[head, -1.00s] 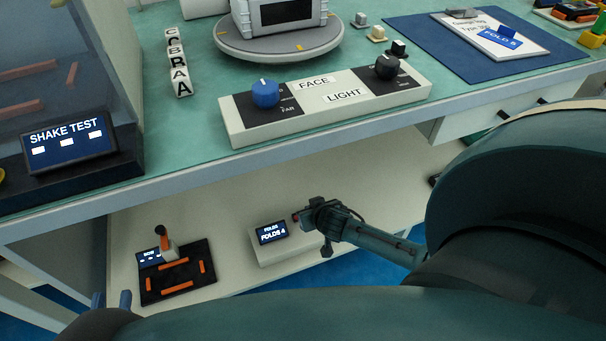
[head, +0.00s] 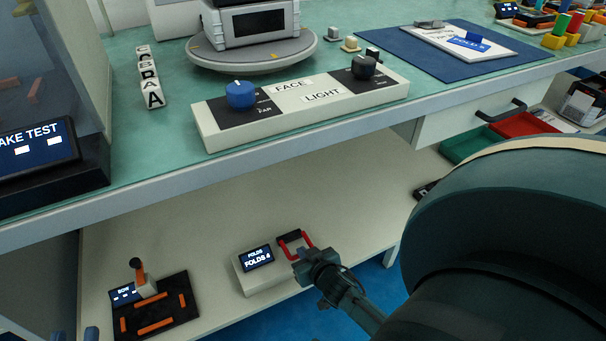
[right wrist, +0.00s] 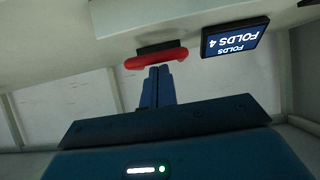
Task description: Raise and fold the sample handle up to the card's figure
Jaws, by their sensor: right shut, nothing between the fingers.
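The sample handle (head: 308,241) is a red loop at the right end of a pale box on the low shelf. It also shows as a red bar in the right wrist view (right wrist: 157,60). The box's small display (head: 257,258) reads "FOLDS 4". The white card (head: 458,40) on the blue mat carries a blue "FOLD 5" label. My right gripper (head: 304,268) is shut and empty, with its tips close to the handle; I cannot tell whether they touch. My left gripper (head: 76,334) shows only its blue fingertips, apart, at the bottom left edge.
A black tray with orange bars (head: 160,312) stands left of the box. The worktop edge (head: 250,163) overhangs the shelf. A control panel with two knobs (head: 300,105) sits on the worktop. Bare shelf lies behind the box.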

